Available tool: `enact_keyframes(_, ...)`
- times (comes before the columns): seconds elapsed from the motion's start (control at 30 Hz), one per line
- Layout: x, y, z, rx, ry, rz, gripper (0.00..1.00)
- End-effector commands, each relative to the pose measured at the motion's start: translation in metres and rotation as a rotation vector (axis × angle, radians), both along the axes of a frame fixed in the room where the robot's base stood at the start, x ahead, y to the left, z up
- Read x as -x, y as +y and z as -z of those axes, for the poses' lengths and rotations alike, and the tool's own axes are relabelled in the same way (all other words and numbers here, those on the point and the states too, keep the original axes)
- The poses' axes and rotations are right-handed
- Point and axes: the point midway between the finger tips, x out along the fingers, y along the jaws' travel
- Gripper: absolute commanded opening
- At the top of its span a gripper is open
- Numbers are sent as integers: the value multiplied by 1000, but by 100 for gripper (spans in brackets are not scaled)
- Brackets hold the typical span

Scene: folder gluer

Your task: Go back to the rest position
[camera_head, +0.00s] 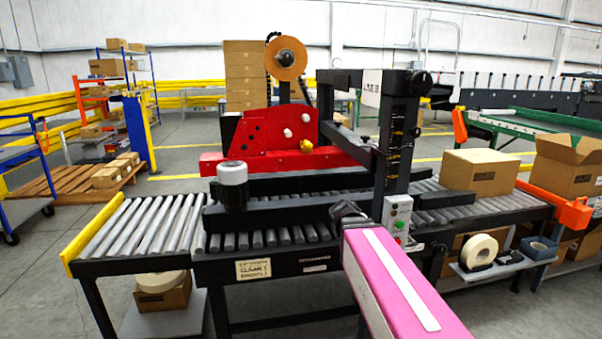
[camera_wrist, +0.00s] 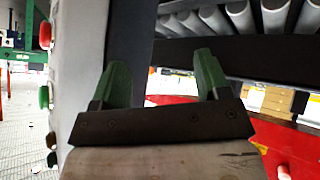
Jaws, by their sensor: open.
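My gripper (camera_wrist: 163,72) is open and empty, with its two green fingers apart in the wrist view. A dark post or panel and the roller conveyor show beyond the fingers. In the head view my pink arm reaches in from the lower right, and my gripper (camera_head: 345,209) is small and dark at its far end. It is at the near edge of the roller conveyor (camera_head: 160,222), just left of the grey control box (camera_head: 397,214) with green and red buttons. The box's red button (camera_wrist: 45,35) and green button (camera_wrist: 44,97) also show at the left of the wrist view.
The black machine column (camera_head: 396,140) rises close to my gripper. The red taping unit (camera_head: 290,135) and grey-white motor (camera_head: 232,174) are behind and left. A closed carton (camera_head: 480,172) sits on the right conveyor. An open carton (camera_head: 568,165) stands at far right. The left rollers are bare.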

Motion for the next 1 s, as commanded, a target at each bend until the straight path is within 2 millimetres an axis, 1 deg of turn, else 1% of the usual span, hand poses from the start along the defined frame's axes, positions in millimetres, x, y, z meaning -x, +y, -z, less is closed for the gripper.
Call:
enact_keyframes(0.03, 15, -4, 26, -27, 84, -10, 69)
enact_keyframes(0.1, 33, -5, 57, -71, 197, -35, 69)
enact_keyframes(0.17, 51, -4, 82, -114, 291, -62, 69)
enact_keyframes(0.2, 62, -3, 99, -145, 351, -83, 69)
enact_keyframes(0.3, 90, 2, 132, -228, 483, -141, 69)
enact_keyframes(0.4, 114, 8, 156, -306, 582, -198, 69)
enact_keyframes(0.5, 130, 14, 171, -364, 643, -244, 69)
enact_keyframes(0.6, 138, 17, 178, -399, 675, -273, 69)
enact_keyframes(1.0, 140, 18, 180, -408, 682, -280, 69)
